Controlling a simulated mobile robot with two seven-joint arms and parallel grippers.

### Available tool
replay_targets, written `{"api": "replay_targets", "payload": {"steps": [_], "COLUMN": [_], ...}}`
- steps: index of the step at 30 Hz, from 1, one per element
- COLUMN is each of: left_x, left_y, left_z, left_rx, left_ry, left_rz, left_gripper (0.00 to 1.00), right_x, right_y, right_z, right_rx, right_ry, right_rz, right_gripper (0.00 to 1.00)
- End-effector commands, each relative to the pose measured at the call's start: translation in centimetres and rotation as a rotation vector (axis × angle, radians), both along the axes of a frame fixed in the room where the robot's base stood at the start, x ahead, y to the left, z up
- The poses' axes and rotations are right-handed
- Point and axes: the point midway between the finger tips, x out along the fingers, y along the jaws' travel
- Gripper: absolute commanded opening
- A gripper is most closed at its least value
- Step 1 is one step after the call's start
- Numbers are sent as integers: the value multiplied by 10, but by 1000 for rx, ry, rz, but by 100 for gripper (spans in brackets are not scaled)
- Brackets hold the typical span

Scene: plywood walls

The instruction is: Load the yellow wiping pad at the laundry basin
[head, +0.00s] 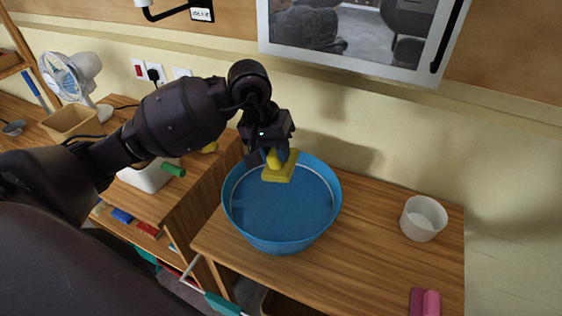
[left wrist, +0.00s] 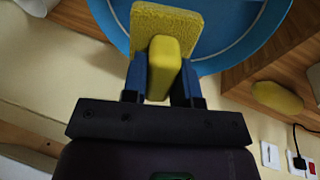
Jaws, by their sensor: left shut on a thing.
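The yellow wiping pad (head: 277,173) is a flat square with a block-like handle on top. My left gripper (head: 276,155) is shut on its handle, with a blue finger on each side. In the head view the pad is over the far part of the blue basin (head: 285,215), near its rim. The left wrist view shows the pad (left wrist: 172,22) beyond the fingers of the gripper (left wrist: 162,80), with the basin (left wrist: 240,50) behind it. I cannot tell whether the pad touches the basin's contents. My right gripper is not in view.
The basin stands on a wooden counter (head: 365,225). A white tub (head: 423,218) is at the right, and a pink pad (head: 425,302) lies at the front right. A fan (head: 75,80) and a tan bin (head: 75,122) are at the left. A framed picture hangs on the wall behind.

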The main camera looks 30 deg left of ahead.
Motion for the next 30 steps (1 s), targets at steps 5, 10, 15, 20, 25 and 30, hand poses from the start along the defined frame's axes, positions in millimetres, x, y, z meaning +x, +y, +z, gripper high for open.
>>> {"api": "replay_targets", "payload": {"steps": [5,10,15,20,25,30], "left_x": [0,0,-1,-3,-5,-6], "left_y": [0,-1,-1,-1,-1,-1], "left_z": [0,-4,-13,-25,-39,-52], "left_rx": [-21,-27,-28,-29,-28,-28], "left_ry": [-15,-19,-17,-16,-15,-16], "left_rz": [-45,-48,-51,-52,-55,-58], "left_gripper": [8,8,8,8,8,8], "right_x": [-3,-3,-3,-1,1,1], "right_y": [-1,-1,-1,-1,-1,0], "right_z": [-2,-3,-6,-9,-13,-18], "right_rx": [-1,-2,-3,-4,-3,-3], "right_ry": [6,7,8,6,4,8], "right_rz": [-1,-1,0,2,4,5], "right_gripper": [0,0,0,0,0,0]}}
